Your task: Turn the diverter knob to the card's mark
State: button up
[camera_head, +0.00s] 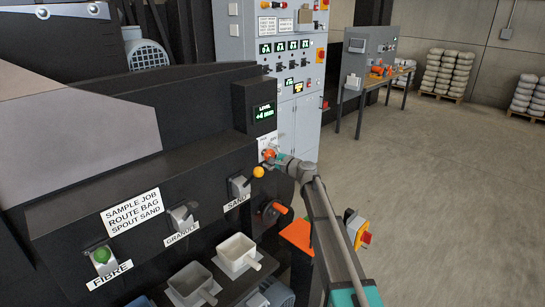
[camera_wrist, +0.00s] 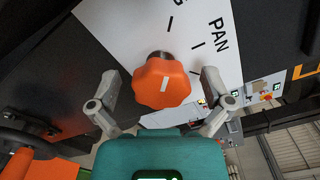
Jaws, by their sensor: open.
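The orange lobed diverter knob (camera_wrist: 150,82) sits on a white plate (camera_wrist: 130,28) in the wrist view, with a short white line on its face. I cannot tell which tick the line matches. My gripper (camera_wrist: 161,78) is open, one finger on each side of the knob, apparently clear of it. In the head view, my gripper (camera_head: 277,158) is at the orange knob (camera_head: 269,153). The job card (camera_head: 135,208) reads SAMPLE JOB, ROUTE BAG, SPOUT SAND.
Levers labelled FIBRE (camera_head: 102,257), GRANULE (camera_head: 181,217) and SAND (camera_head: 240,187) line the dark panel. A yellow ball (camera_head: 258,172) and an orange-ended handle (camera_head: 278,208) are close to my gripper. White pans (camera_head: 236,252) stand below. Open floor lies to the right.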

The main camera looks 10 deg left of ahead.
jog(key=shift+d, duration=0.1)
jog(key=v, duration=1.2)
dwell(0.4)
jog(key=s+d+f+n+g+h+b, duration=0.1)
jog(key=s+f+n+g+h+b, duration=0.2)
jog(key=s+f+n, duration=0.5)
jog(key=s+d+f+n+g+h+b, duration=0.1)
jog(key=s+d+f+g+h, duration=0.1)
jog(key=s+d+f, duration=0.4)
jog(key=s+d+f+n+g+h+b, duration=0.2)
jog(key=s+d+f+h, duration=0.3)
jog(key=s, duration=0.6)
jog(key=s+d+f+n+g+h+b, duration=0.1)
jog(key=s+d+f+g+h+b, duration=0.1)
jog(key=s+d+f+g+h, duration=0.2)
jog(key=s+d+f, duration=0.3)
jog(key=s, duration=0.2)
jog(key=shift+d+f+n, duration=0.2)
jog(key=shift+f+n, duration=0.2)
